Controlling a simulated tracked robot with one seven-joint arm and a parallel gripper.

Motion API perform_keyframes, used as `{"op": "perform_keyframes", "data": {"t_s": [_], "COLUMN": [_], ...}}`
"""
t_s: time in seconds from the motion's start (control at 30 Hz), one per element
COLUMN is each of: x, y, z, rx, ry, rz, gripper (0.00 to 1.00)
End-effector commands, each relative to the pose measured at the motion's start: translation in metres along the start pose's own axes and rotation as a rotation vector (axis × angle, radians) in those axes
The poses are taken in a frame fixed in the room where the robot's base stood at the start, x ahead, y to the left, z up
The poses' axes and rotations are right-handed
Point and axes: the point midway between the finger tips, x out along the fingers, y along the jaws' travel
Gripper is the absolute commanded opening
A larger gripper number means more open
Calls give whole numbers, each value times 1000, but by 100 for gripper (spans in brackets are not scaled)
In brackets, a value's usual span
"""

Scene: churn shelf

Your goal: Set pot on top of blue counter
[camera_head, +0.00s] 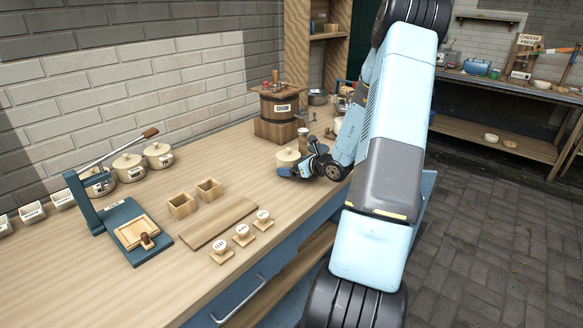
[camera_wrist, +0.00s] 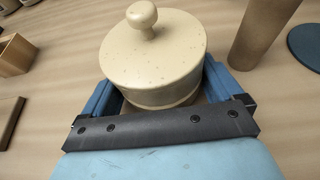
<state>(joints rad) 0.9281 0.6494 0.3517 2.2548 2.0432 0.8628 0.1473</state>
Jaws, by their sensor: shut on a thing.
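A cream speckled pot with a round knob lid (camera_wrist: 152,60) sits upright between the two blue fingers of my gripper (camera_wrist: 163,92), which is shut on it. In the head view the same pot (camera_head: 288,156) is over the wooden top of the blue counter (camera_head: 190,270), with my gripper (camera_head: 296,171) low beside it. I cannot tell whether its base touches the wood. The pot's lower front is hidden by the gripper in the wrist view.
A wooden churn (camera_head: 277,108) stands behind the pot. Several lidded pots (camera_head: 129,167) and a blue press board (camera_head: 126,232) are at left. Wooden boxes (camera_head: 181,205), a plank (camera_head: 219,222) and labelled stamps (camera_head: 242,234) lie nearer. A brown cylinder (camera_wrist: 262,30) stands close right of the pot.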

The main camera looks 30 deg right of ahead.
Motion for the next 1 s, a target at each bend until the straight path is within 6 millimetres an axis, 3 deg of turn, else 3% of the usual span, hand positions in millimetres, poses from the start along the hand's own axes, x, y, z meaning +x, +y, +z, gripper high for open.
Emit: {"op": "perform_keyframes", "data": {"t_s": [0.17, 0.2, 0.27, 0.63, 1.0], "x": [1, 1, 1, -8, -75], "y": [0, 0, 0, -1, -1], "z": [-1, -2, -2, 1, 1], "rx": [0, 1, 1, 0, -1], "ry": [-1, 0, 0, 0, 1], "rz": [0, 0, 0, -2, -3], "gripper": [11, 96, 100, 100, 100]}}
